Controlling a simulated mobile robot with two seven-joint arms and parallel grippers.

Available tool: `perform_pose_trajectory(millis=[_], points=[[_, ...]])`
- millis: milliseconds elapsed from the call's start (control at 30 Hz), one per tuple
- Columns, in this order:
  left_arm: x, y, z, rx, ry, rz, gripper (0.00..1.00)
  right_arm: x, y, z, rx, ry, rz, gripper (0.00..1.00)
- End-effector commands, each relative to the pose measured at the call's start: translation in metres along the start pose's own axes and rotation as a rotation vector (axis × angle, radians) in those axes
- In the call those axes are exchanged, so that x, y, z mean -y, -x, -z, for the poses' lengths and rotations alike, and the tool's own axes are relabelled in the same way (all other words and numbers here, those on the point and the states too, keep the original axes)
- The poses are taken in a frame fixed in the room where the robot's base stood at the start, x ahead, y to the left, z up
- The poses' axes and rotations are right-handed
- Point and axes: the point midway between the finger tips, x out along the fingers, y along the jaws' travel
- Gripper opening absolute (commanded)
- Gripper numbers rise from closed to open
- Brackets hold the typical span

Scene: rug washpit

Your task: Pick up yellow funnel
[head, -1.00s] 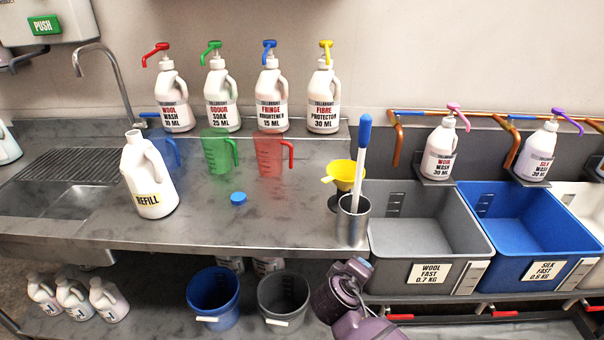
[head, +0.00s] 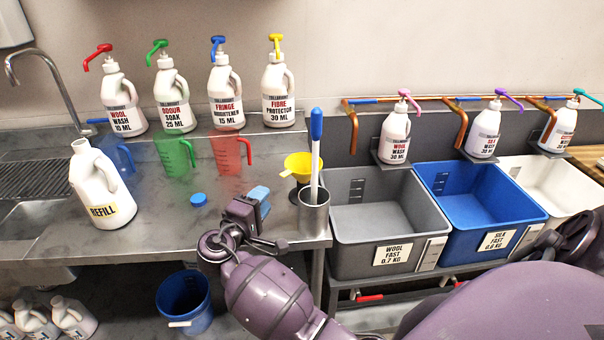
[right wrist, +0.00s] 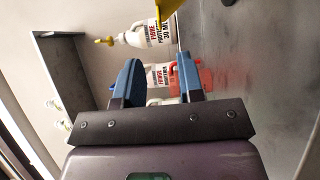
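The yellow funnel (head: 301,166) is on the steel counter near its right end, just behind and left of a steel cup (head: 314,218) holding a blue-handled stick (head: 316,140). Its lower part is partly hidden. My right gripper (head: 257,200) is over the counter's front part, left of the cup and in front of the funnel, not touching it. In the right wrist view, its two blue fingers (right wrist: 159,66) are apart with nothing held between them. Part of the yellow funnel (right wrist: 169,9) shows at that view's top edge. My left gripper is not in view.
Red (head: 231,152) and green (head: 175,155) jugs, a blue cap (head: 198,199) and a white refill bottle (head: 101,188) stand to the left. Several pump bottles line the back shelf. Grey (head: 380,262) and blue (head: 480,235) tubs are to the right.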

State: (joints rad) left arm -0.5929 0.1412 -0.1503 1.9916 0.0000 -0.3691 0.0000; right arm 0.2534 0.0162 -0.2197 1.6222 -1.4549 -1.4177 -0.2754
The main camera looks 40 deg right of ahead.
Motion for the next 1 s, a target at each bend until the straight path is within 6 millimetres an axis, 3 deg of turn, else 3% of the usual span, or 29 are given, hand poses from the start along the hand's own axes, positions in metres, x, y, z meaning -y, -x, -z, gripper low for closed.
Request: perform_pose_trajectory(millis=[467, 800, 1000], points=[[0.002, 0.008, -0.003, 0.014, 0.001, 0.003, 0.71, -0.001, -0.055, 0.000, 0.001, 0.000, 0.000, 0.35], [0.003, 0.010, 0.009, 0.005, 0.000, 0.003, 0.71, -0.002, -0.095, 0.001, 0.002, 0.002, 0.000, 0.35], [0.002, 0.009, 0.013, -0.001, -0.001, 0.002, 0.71, -0.001, -0.106, 0.002, -0.001, 0.001, 0.003, 0.35]])
